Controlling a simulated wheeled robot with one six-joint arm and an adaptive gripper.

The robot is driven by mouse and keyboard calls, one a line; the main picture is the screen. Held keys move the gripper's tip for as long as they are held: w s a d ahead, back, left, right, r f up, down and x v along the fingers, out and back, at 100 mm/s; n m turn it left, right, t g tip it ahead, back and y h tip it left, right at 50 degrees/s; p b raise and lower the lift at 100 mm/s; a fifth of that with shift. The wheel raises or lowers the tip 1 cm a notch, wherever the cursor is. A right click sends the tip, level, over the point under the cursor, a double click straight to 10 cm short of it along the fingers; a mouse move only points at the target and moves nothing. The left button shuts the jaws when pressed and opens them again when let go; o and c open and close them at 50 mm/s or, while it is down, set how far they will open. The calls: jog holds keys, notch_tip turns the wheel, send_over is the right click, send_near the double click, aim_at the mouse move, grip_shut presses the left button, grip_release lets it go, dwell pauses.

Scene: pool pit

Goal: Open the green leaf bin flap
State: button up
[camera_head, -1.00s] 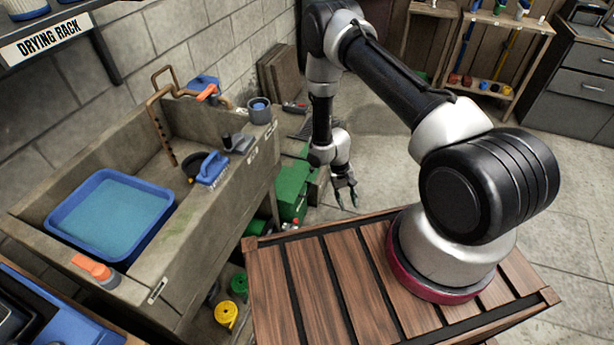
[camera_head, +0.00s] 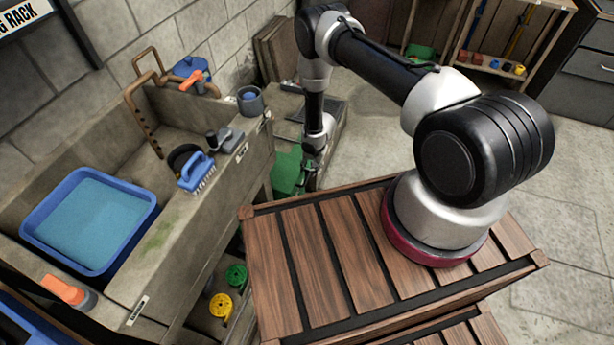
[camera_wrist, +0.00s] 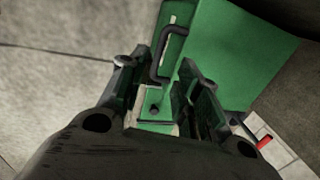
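The green leaf bin (camera_head: 286,170) stands on the floor at the right end of the stone sink, partly hidden behind my arm and the wooden deck. In the wrist view its green surface (camera_wrist: 235,50) fills the upper middle, with a dark bent handle (camera_wrist: 163,52) on a narrow green panel. My gripper (camera_head: 305,185) hangs beside the bin in the head view. In the wrist view my gripper (camera_wrist: 160,72) is open, with its two fingers apart and the handle showing between and beyond them. I cannot tell whether a finger touches it.
The stone sink (camera_head: 205,225) holds a blue tub (camera_head: 45,240) and a blue brush (camera_head: 196,172). A grey cup (camera_head: 250,100) stands on its rim. Green (camera_head: 236,275) and yellow (camera_head: 221,305) coils lie below. Paved floor (camera_head: 375,135) is clear behind the arm.

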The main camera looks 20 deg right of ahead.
aim_at(306, 179)
jog(key=f, duration=0.5)
jog(key=a+f, duration=0.1)
jog(key=f, duration=0.1)
jog(key=shift+w+f, duration=0.15)
jog(key=shift+w, duration=0.2)
grip_shut()
